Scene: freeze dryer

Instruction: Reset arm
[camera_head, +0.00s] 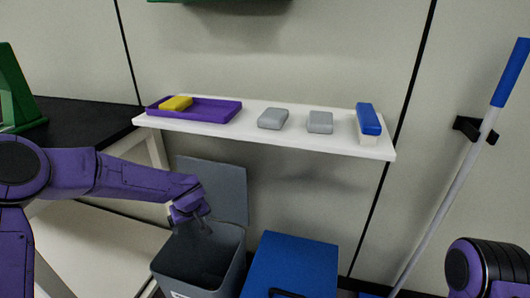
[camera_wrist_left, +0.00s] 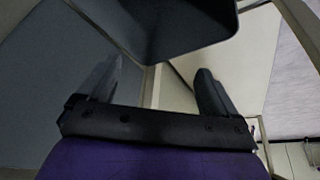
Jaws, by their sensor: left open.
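My left arm is purple and reaches in from the left in the head view. Its gripper (camera_head: 203,224) hangs over the open grey bin, in front of the raised lid. In the left wrist view the left gripper (camera_wrist_left: 155,85) has its two dark fingers spread wide, with nothing between them. The bin's wall and rim show just beyond the fingers there. Of my right arm only a purple and black part shows at the lower right of the head view; its gripper is out of the picture.
The grey bin (camera_head: 168,266) stands open beside a blue box (camera_head: 293,262). A white shelf (camera_head: 262,130) above holds a purple tray (camera_head: 217,111) with a yellow sponge (camera_head: 176,103), two grey blocks (camera_head: 273,118) and a blue-topped brush (camera_head: 368,121). A blue-handled pole (camera_head: 455,185) leans at right.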

